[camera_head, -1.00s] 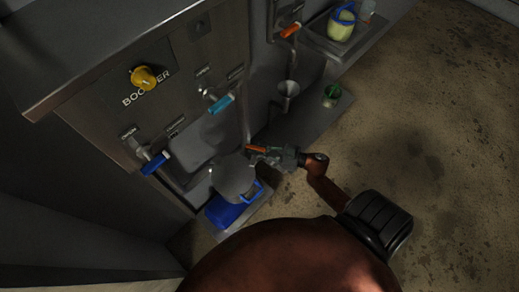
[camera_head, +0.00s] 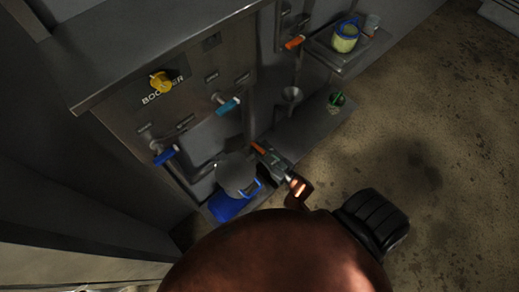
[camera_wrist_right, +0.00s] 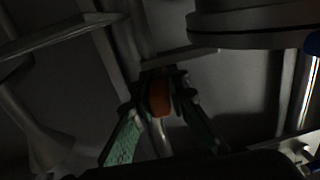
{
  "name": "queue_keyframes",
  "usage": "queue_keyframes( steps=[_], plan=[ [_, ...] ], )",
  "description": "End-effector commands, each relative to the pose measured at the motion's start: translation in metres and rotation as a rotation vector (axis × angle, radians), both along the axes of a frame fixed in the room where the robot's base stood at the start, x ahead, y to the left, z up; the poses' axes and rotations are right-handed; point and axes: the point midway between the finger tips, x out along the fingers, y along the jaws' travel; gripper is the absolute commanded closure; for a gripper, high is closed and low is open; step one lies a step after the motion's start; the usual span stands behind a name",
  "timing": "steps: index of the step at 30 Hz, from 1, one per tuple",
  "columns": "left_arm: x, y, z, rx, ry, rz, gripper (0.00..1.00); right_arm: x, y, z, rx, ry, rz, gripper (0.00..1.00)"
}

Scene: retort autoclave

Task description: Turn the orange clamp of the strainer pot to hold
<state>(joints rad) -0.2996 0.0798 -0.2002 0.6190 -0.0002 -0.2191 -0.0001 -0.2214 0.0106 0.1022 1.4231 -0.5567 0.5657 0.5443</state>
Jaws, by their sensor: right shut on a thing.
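The strainer pot (camera_head: 236,174) is a grey round vessel low on the front of the steel machine. The orange clamp (camera_head: 258,147) sticks out beside it on the right. My right gripper (camera_head: 266,153) is at the clamp, and its fingers are closed around it. In the right wrist view the clamp (camera_wrist_right: 159,98) sits between the two greenish fingers of my right gripper (camera_wrist_right: 160,105). The fingers hide part of the clamp. My left gripper does not show.
A blue container (camera_head: 228,206) stands below the pot. Blue (camera_head: 166,155), teal (camera_head: 228,106) and another orange handle (camera_head: 294,42) sit on the machine, with a yellow knob (camera_head: 161,82). A funnel (camera_head: 291,95) and green cup (camera_head: 336,100) are to the right. The floor at right is clear.

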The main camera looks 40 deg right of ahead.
Motion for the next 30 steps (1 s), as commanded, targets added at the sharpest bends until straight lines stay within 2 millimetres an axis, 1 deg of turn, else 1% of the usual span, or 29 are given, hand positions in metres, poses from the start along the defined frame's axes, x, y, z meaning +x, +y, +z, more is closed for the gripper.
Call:
queue_keyframes(
  steps=[1,7,20,21,28,30],
  plan=[
    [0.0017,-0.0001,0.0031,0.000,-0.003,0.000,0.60,-0.0007,-0.0017,0.0012,0.004,0.001,-0.023,1.00],
    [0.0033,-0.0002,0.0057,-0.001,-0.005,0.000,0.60,-0.0008,-0.0022,0.0002,0.001,0.000,-0.063,1.00],
    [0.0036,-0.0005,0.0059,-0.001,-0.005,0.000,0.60,-0.0008,-0.0026,-0.0002,0.000,0.000,-0.072,1.00],
    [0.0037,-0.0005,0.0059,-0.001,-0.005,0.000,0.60,-0.0008,-0.0026,-0.0001,0.000,0.000,-0.072,0.85],
    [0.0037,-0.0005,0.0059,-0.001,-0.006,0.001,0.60,-0.0001,-0.0010,0.0001,0.000,-0.001,-0.069,0.69],
    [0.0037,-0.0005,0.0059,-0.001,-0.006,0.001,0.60,0.0001,-0.0006,0.0002,0.000,-0.001,-0.069,0.68]
  ],
)
